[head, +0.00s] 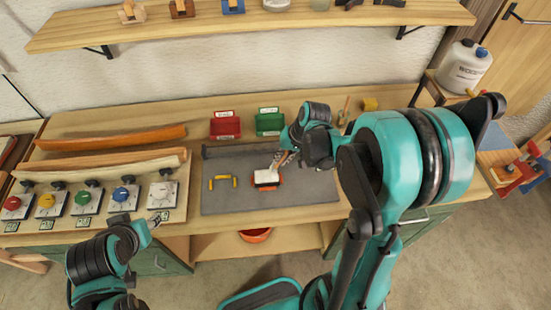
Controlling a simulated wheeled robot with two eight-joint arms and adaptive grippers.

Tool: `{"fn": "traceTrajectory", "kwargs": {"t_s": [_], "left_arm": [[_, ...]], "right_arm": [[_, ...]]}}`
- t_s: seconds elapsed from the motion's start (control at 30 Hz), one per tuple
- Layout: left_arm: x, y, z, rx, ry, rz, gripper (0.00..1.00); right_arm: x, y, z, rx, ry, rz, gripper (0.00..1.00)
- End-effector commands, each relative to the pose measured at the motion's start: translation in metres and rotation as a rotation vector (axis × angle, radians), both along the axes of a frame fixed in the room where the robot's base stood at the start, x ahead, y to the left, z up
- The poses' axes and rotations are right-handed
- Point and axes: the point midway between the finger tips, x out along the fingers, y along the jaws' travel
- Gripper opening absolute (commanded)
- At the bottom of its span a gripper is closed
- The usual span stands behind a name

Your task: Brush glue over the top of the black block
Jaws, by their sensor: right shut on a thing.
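A small block (267,176) sits on the grey mat (305,195). Its top looks white, with dark and orange-red parts around its lower edge; little black shows. My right gripper (287,157) reaches in from the right and is shut on a brush (277,163), whose pale tip is at the block's upper right edge. I cannot tell whether the tip touches the block. Part of the brush is hidden by the gripper. My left gripper (153,221) is low at the left, away from the block, near the bench's front edge; its fingers are too small to read.
A yellow handle-shaped piece (222,183) lies left of the block. A red bin (225,125) and a green bin (269,122) stand behind the mat. Bent laths (110,138) and several knob boxes (122,198) fill the left side. The mat's front is clear.

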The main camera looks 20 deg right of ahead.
Motion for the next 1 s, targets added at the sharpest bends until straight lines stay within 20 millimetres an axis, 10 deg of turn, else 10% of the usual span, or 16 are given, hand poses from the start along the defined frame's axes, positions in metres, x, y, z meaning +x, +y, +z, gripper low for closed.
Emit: {"fn": "traceTrajectory", "kwargs": {"t_s": [0.57,1.0], "left_arm": [[0.0,0.0,-0.001,0.0,0.0,0.0,0.4],[0.0,0.0,0.031,0.0,0.0,0.0,0.4]], "right_arm": [[-0.006,-0.02,0.001,0.0,0.0,0.0,0.0],[-0.006,-0.02,0.043,0.0,0.0,0.0,0.0]]}}
